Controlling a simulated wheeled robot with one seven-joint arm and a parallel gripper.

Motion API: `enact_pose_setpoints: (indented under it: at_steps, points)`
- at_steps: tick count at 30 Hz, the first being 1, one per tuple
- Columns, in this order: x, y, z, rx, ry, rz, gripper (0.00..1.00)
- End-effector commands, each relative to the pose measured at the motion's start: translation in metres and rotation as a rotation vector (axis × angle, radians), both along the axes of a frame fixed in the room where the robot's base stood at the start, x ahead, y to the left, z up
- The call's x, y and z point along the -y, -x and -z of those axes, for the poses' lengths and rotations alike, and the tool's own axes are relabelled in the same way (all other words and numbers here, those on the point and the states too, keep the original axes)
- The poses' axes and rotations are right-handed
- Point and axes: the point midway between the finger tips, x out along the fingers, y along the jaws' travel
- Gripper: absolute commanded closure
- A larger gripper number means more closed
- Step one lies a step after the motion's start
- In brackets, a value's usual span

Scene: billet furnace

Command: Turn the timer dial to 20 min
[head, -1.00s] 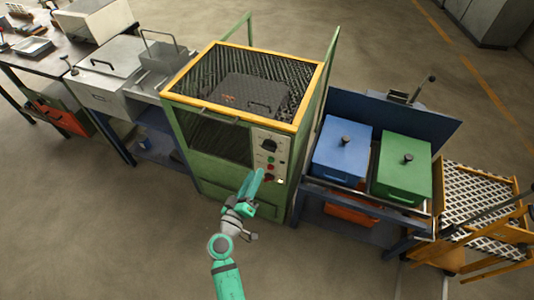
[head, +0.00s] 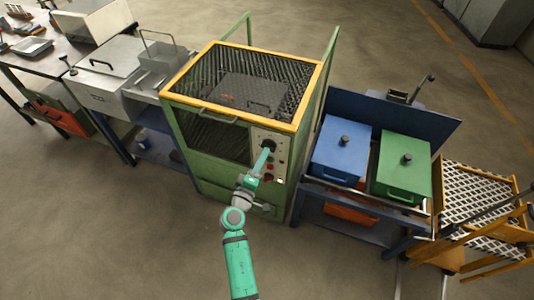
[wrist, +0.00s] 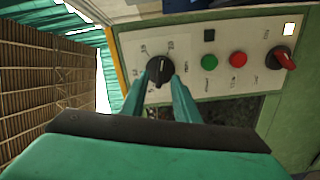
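The timer dial is a round black knob (wrist: 160,70) on the pale control panel (wrist: 215,62), and it shows upright in the wrist view, with small dark marks around it too small to read surely. My gripper (wrist: 160,79) is open, with one teal finger on each side of the dial's lower part. I cannot tell whether either finger touches it. In the head view my gripper (head: 264,154) reaches up to the dial (head: 269,145) on the green furnace front, and partly covers it.
A blue box (head: 341,150) and a green box (head: 404,166) stand right of the furnace. Floor in front is clear.

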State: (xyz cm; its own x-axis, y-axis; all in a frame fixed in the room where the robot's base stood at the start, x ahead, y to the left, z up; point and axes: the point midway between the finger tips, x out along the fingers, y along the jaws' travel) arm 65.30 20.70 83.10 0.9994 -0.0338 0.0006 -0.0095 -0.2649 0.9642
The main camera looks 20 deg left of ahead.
Motion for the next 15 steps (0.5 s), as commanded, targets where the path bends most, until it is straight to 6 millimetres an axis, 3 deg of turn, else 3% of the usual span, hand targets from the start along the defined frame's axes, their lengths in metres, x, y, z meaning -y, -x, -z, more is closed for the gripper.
enact_pose_setpoints:
  at_steps: [6,15]
  points:
    - [0.001,-0.022,0.000,0.000,0.000,0.001,0.72]
    - [0.001,-0.026,0.000,0.000,-0.001,0.000,0.72]
